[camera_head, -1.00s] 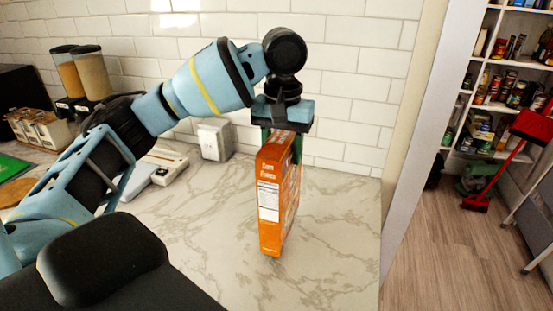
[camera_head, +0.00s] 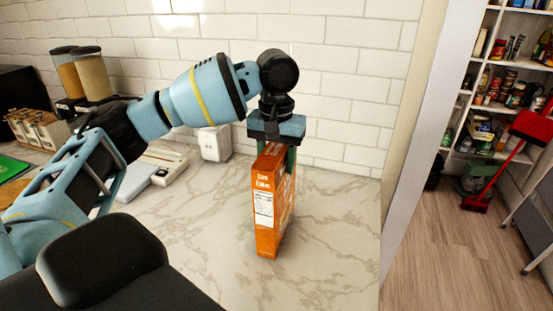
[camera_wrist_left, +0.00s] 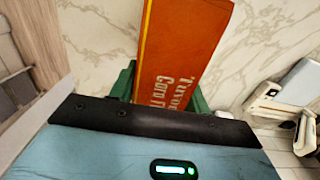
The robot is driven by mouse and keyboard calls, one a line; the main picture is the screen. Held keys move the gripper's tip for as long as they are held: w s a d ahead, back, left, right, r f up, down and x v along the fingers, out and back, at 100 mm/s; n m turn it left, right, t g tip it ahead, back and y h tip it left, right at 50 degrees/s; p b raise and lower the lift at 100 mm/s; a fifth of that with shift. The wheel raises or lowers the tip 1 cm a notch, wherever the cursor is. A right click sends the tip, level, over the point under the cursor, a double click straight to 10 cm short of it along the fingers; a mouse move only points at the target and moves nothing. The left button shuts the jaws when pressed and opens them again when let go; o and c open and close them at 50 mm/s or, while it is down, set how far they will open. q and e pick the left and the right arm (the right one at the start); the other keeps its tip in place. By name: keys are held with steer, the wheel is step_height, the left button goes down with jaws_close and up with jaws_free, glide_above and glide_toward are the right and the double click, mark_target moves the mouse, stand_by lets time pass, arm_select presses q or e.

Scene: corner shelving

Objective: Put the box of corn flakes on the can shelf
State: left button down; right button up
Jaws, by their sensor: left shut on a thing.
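The orange corn flakes box (camera_head: 265,215) is upright over the marble counter in the head view. My left gripper (camera_head: 277,152) is shut on its top from above. In the left wrist view the box (camera_wrist_left: 185,45) lies between the green fingers (camera_wrist_left: 158,88), with part of its lettering showing. I cannot tell whether the box's bottom touches the counter. The shelving (camera_head: 519,9) with cans and jars stands through the doorway at the right. My right gripper is not in view.
A white door frame (camera_head: 415,150) separates the counter (camera_head: 330,240) from the pantry. A red broom and dustpan (camera_head: 530,125) lean before the shelves, beside a grey step stool (camera_head: 535,220). Cereal dispensers (camera_head: 90,75) stand at the back left.

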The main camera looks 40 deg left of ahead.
arm_select(q)
steer(key=shift+f, duration=0.1)
steer(key=c, duration=0.7)
jaws_free()
step_height(320, 180, up, 12)
steer(key=shift+r, duration=0.15)
